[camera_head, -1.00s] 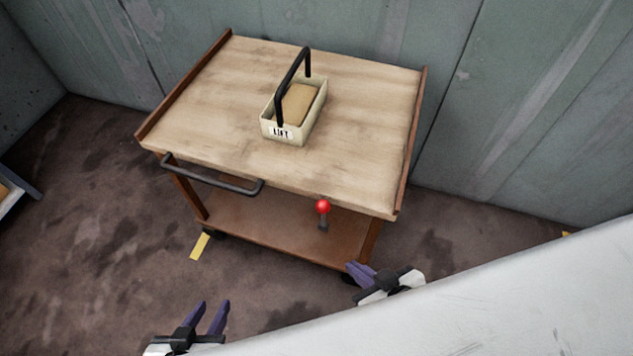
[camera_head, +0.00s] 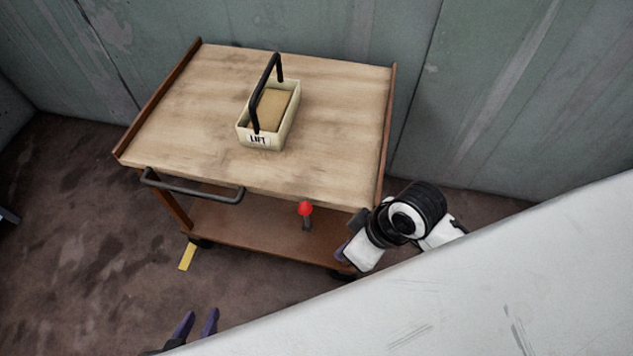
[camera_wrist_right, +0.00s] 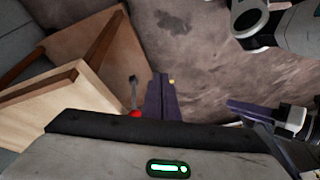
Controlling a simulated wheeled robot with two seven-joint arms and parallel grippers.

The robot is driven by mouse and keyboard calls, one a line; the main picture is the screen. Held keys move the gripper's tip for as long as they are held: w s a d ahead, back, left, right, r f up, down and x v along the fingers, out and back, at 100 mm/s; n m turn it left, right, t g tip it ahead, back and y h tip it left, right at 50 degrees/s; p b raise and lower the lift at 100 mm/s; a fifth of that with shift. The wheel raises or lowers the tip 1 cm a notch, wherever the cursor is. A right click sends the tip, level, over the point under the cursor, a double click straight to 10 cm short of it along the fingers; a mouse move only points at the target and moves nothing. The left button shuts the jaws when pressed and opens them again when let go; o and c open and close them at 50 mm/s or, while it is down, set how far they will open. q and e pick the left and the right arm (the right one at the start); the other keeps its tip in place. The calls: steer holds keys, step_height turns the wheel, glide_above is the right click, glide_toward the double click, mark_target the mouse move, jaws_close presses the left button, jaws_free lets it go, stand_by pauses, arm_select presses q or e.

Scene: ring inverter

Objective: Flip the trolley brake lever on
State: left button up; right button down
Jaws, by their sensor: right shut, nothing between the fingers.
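The brake lever (camera_head: 306,209) is a red ball on a short dark stalk at the front of the trolley (camera_head: 210,172), below its top; the stalk stands roughly upright. In the right wrist view the red ball (camera_wrist_right: 135,113) shows just left of the fingers. My right gripper (camera_head: 343,250) is right of the lever and apart from it, its fingers mostly hidden by my wrist. In the right wrist view its purple fingers (camera_wrist_right: 160,97) are together and empty. My left gripper (camera_head: 198,320) is open and empty at the bottom of the head view.
A cream box marked LIFT (camera_head: 246,139) with a black handle and a brown block inside stands on the trolley top. A black push handle (camera_head: 195,190) juts from the trolley's front left. Walls stand behind.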

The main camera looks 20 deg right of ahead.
steer(key=w+d+n+g+y, duration=0.1)
steer(key=w+n+g+y, duration=0.2)
steer(key=w, duration=0.7)
steer(key=w+d+r+n, duration=0.1)
steer(key=w+d+r, duration=0.6)
steer(key=w+r, duration=0.2)
steer(key=shift+d+r+y, duration=0.15)
steer(key=shift+d+y, duration=0.05)
steer(key=shift+y, duration=0.2)
steer(key=shift+w+a, duration=0.1)
glide_toward(316, 195)
steer(key=a+f, duration=0.1)
steer(key=w+a+f, duration=0.2)
steer(key=f, duration=0.1)
steer(key=shift+s+a+p, duration=0.6)
steer(key=shift+s+a, duration=0.2)
steer(key=shift+s, duration=0.1)
steer(key=shift+s+a+f, duration=0.25)
steer(key=shift+s+a, duration=0.2)
